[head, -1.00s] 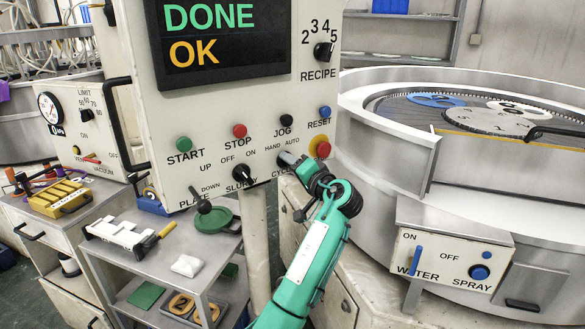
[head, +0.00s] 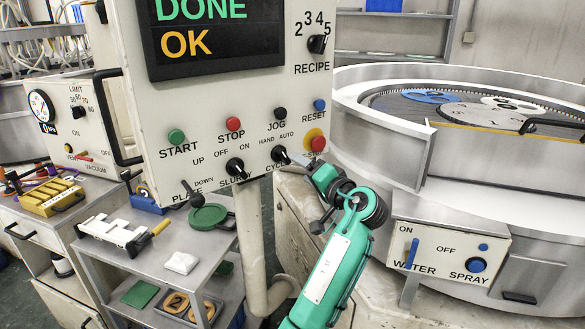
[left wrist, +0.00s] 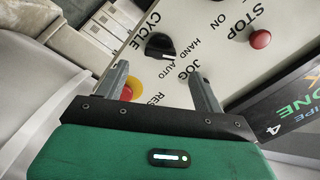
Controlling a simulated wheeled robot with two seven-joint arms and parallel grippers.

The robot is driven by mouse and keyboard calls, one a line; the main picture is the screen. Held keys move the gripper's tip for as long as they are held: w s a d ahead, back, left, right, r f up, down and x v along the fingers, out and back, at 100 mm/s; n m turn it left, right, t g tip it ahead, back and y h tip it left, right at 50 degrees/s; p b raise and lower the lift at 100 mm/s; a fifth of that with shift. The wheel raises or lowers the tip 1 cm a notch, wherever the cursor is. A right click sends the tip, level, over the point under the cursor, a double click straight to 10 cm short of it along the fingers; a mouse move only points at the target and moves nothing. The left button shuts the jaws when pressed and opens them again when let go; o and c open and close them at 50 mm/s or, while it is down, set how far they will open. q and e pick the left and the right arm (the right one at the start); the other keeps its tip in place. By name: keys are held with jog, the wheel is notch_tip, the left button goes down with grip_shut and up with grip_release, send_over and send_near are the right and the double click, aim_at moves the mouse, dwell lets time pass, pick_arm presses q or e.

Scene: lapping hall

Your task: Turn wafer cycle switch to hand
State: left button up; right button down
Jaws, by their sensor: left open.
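The cycle switch (head: 279,154) is a black knob on the cream control panel, under the HAND and AUTO labels, and right of the slurry switch (head: 235,167). It also shows in the left wrist view (left wrist: 160,46), beyond the fingertips, with a pale mark on the side of its labels. I cannot tell surely which label it points at. My left gripper (head: 302,161) is just right of the knob in the head view; part of the CYCLE label is covered. In the left wrist view its two fingers (left wrist: 160,78) are apart with nothing between them. My right gripper is not in view.
A red button on a yellow disc (head: 317,144) is close above my left gripper. Blue RESET (head: 319,104), black JOG (head: 280,113) and red STOP (head: 233,124) buttons sit above. A steel cart (head: 150,262) stands below left; the round lapping machine (head: 385,150) is at right.

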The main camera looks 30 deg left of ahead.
pick_arm(q)
jog(key=b+v, duration=0.1)
jog(key=v, duration=0.5)
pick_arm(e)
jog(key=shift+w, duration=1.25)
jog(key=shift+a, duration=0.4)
